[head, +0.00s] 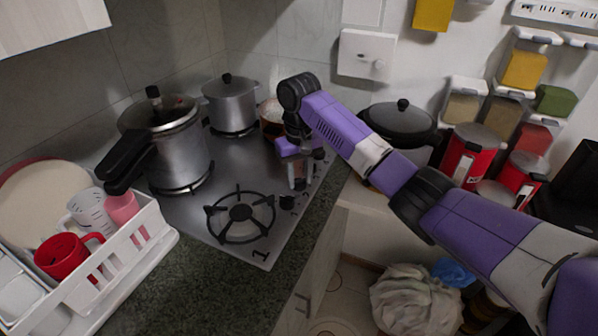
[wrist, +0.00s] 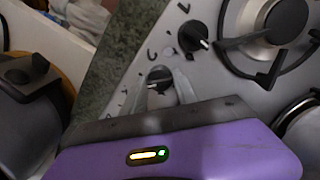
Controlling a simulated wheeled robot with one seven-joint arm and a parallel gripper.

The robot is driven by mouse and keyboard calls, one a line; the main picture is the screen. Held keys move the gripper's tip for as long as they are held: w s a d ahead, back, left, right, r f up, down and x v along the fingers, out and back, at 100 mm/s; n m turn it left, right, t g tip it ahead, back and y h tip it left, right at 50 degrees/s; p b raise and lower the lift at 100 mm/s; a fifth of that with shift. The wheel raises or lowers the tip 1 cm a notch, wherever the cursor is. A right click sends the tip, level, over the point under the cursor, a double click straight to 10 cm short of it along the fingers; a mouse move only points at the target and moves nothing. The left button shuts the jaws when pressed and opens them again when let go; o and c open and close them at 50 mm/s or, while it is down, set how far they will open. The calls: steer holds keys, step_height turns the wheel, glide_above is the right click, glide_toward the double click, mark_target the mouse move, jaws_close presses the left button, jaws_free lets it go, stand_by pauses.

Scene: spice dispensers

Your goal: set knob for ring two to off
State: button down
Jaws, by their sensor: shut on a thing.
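The stove top (head: 188,218) is a grey steel hob with a row of black knobs along its right edge. My gripper (head: 298,184) reaches down over this row, and its fingers are shut on a knob (wrist: 160,76). In the wrist view the knob is round and black with a pale pointer line, and the fingertips (wrist: 162,88) sit around it. A neighbouring black knob (wrist: 193,36), free of the gripper, shows nearer the front burner; it is also in the head view (head: 287,202). My gripper hides the held knob in the head view. Its exact setting is hard to read.
The front burner (head: 240,212) is empty, near a printed 1. A pressure cooker (head: 180,145), a pot (head: 230,105) and a copper-coloured pan (head: 271,118) stand on the hob. A white dish rack (head: 150,235) is at left. A dark lidded pot (head: 400,122) stands right of the hob.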

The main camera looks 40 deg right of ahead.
steer(key=n+p, duration=0.1)
steer(key=n, duration=0.2)
steer(key=n+p, duration=0.2)
steer(key=n, duration=0.1)
steer(key=shift+r+n+p, duration=0.2)
steer(key=shift+n+p, duration=0.1)
steer(key=n+p, duration=0.2)
steer(key=n, duration=0.4)
steer(key=n+p, duration=0.1)
steer(key=n, duration=0.5)
steer(key=shift+w+n, duration=0.1)
steer(key=shift+n, duration=0.2)
steer(key=n, duration=0.3)
steer(key=shift+f+n+p, duration=0.1)
steer(key=shift+n+p, duration=0.2)
steer(key=shift+p, duration=0.1)
steer(key=shift+n, duration=1.8)
steer(key=c, duration=1)
jaws_free()
steer(key=shift+o, duration=0.2)
